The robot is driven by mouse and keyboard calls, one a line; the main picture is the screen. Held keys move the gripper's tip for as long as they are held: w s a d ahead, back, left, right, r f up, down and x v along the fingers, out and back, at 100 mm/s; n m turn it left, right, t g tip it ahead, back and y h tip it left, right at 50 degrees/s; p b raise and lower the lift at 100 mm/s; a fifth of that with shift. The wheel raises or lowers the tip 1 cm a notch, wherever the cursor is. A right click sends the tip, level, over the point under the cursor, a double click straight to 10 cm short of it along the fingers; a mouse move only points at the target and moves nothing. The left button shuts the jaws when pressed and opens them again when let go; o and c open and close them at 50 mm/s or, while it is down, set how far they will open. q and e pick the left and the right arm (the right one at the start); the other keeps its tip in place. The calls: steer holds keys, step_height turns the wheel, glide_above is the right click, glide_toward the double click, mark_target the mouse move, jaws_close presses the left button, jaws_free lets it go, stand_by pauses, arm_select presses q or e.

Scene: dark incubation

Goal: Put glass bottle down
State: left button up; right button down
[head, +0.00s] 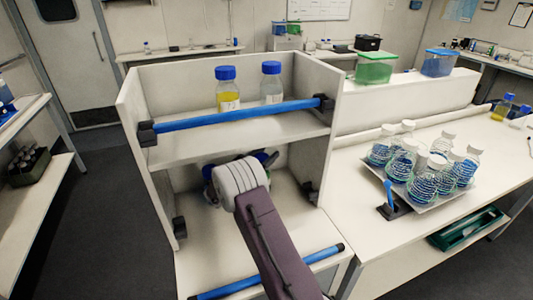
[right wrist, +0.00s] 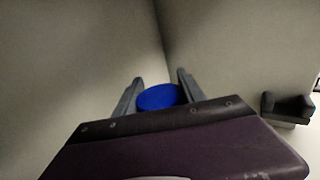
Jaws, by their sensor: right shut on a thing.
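The glass bottle shows in the right wrist view only as its round blue cap (right wrist: 160,97), between the two grey fingers of my right gripper (right wrist: 159,84). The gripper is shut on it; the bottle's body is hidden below. In the head view my right arm reaches into the lower compartment of the white shelf unit (head: 158,207), and its wrist hides most of the gripper and bottle. I cannot tell whether the bottle touches the lower shelf board. My left gripper is in neither view.
On the upper shelf stand a yellow-filled bottle (head: 227,92) and a clear bottle (head: 271,85), both blue-capped, behind a blue bar (head: 235,115). Another blue bar (head: 215,288) edges the lower shelf. Several flasks (head: 423,188) stand on a tray on the bench at right.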

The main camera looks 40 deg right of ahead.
steer(key=c, duration=0.7)
jaws_free()
steer(key=shift+r, duration=0.25)
steer(key=b+v, duration=0.2)
steer(key=v, duration=1)
steer(key=shift+s+f, duration=0.1)
